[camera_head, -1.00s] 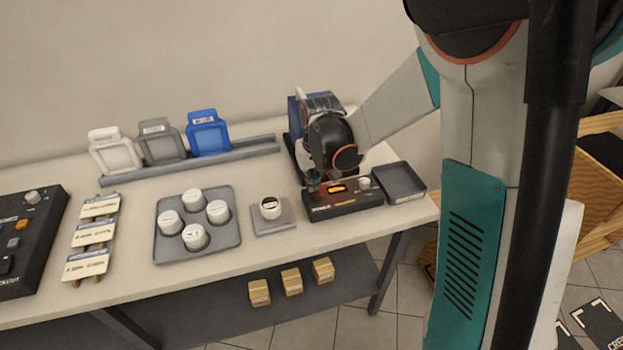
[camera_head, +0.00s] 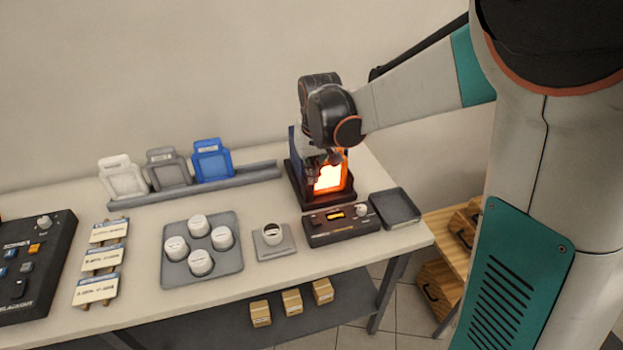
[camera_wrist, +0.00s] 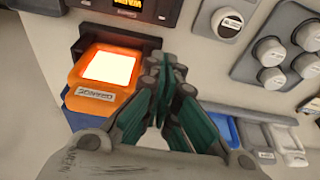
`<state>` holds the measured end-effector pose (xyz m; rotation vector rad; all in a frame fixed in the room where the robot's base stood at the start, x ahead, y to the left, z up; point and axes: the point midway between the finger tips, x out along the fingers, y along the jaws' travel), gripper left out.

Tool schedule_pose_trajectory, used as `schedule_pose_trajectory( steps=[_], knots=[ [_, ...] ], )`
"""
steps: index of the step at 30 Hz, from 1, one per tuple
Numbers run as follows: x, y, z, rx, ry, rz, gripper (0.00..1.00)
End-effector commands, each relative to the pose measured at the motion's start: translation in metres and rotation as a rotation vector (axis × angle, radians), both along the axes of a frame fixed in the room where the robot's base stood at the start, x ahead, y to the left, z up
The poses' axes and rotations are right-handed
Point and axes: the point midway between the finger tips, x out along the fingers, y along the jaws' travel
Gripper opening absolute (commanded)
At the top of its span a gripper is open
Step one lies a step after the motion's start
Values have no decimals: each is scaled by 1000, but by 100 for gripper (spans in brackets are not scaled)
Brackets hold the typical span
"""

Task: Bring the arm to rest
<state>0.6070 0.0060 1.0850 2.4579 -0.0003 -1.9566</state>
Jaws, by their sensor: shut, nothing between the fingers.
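My gripper (camera_head: 325,160) is above the back right of the table, just in front of a glowing orange device and partly covering it. In the wrist view my gripper (camera_wrist: 165,70) has its green-padded fingers together with nothing between them. The orange-framed device (camera_head: 330,178) has a bright lit panel and stands on a black base. It also shows in the wrist view (camera_wrist: 105,80), beside the fingers. I cannot tell the exact gap between fingers and device. My arm reaches in from the right, raised above the table.
A black control box (camera_head: 340,226) with an orange display and a grey tray (camera_head: 397,207) are in front. A small grey stand with a white-rimmed jar (camera_head: 272,235), a tray of several white jars (camera_head: 225,268), and white, grey and blue frames (camera_head: 212,160) stand left.

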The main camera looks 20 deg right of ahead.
Motion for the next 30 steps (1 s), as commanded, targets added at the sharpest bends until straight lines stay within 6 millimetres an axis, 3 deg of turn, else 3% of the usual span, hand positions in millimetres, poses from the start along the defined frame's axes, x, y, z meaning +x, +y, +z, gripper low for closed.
schedule_pose_trajectory(
  steps=[19,23,30],
  knots=[
    [-3,0,7,0,-4,0,0],
    [-18,-1,19,0,-27,0,0],
    [-71,-2,51,1,-109,0,0]
  ],
)
